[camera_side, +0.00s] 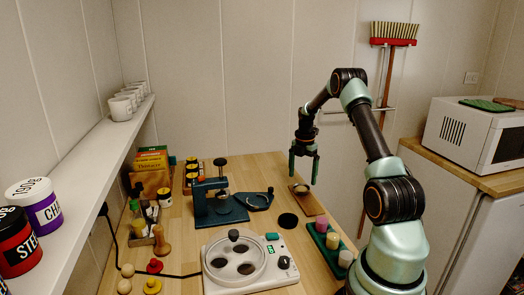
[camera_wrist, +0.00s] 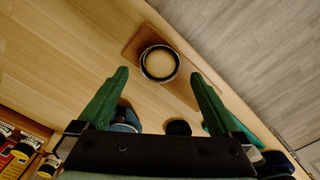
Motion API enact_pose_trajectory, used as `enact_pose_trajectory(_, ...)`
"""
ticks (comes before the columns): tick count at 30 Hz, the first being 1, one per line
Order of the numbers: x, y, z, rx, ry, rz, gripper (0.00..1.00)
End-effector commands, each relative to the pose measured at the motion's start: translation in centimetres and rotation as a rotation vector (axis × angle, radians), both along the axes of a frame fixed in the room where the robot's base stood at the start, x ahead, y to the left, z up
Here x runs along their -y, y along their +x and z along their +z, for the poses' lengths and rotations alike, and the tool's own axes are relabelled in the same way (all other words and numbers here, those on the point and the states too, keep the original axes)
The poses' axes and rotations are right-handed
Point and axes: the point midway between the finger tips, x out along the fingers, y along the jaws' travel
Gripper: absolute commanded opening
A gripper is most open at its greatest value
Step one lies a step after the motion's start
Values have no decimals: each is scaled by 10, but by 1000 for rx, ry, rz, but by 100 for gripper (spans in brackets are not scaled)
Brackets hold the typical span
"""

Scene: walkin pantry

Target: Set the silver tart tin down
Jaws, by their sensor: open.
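The silver tart tin (camera_wrist: 145,66) is a round, shiny-rimmed tin with a pale tan inside. It rests on a brown wooden board (camera_wrist: 135,44), near the board's middle in the wrist view. In the side view the tin (camera_side: 301,188) sits toward the far end of the board (camera_side: 312,207). My gripper (camera_side: 303,178) has green fingers, spread apart with nothing between them, above the board. In the wrist view the gripper's fingertips (camera_wrist: 159,73) lie to either side of the tin, apart from it.
A dark round disc (camera_side: 288,220) lies left of the board. A teal press (camera_side: 217,208) and a white round-topped appliance (camera_side: 250,277) stand to the left. The table edge is close beyond the board.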

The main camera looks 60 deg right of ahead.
Motion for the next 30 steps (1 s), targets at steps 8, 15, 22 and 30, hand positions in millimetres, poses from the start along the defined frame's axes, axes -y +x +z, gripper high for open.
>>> enact_pose_trajectory(8, 1, 0, 57, 2, -3, 0, 100)
enact_pose_trajectory(15, -1, 1, 79, 2, -1, -2, 100)
enact_pose_trajectory(22, -47, 26, 118, 45, -38, -136, 100)
enact_pose_trajectory(30, -167, 49, 180, 178, -55, -491, 100)
